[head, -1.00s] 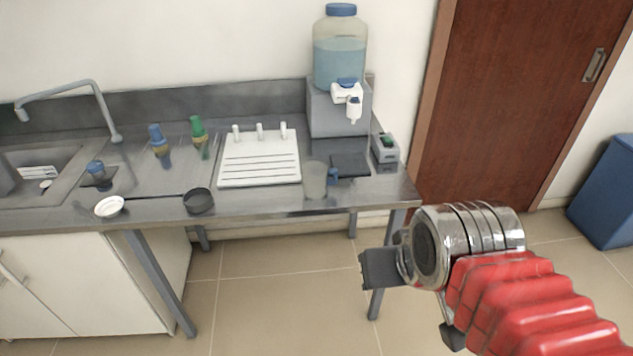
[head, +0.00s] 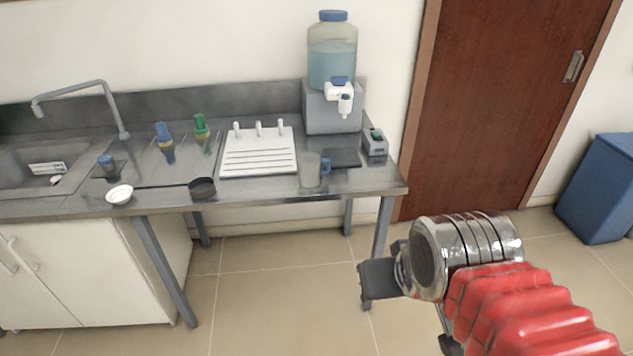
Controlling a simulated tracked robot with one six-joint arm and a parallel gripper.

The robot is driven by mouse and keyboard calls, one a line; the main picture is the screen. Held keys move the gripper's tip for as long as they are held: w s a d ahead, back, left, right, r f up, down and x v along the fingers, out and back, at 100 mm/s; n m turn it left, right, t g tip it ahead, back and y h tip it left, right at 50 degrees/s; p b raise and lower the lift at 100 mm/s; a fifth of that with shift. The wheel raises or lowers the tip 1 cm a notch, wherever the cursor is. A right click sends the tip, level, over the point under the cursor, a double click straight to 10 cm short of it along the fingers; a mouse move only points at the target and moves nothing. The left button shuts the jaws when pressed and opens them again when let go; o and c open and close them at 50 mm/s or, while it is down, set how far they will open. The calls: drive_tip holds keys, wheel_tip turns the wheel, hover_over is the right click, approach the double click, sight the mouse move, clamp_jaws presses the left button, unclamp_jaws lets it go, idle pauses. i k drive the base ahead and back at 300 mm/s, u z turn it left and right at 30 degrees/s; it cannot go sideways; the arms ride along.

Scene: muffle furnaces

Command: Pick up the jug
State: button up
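The jug (head: 310,171) is a translucent, pale cup-like vessel with a blue handle on its right side. It stands upright near the front edge of the steel counter, below the water dispenser. My gripper (head: 378,283) is in front of the counter, lower and to the right of the jug, and apart from it. Its dark finger part points left. I cannot see whether the fingers are open or shut.
A blue bin (head: 597,190) stands right. The floor before the counter is clear.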

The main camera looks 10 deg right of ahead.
sight(314, 170)
drive_tip(key=k, duration=0.95)
drive_tip(key=u, duration=0.3)
drive_tip(key=i, duration=0.35)
drive_tip(key=u, duration=0.85)
drive_tip(key=i, duration=1.6)
drive_tip(key=z, duration=0.6)
drive_tip(key=i, duration=0.7)
drive_tip(key=z, duration=0.6)
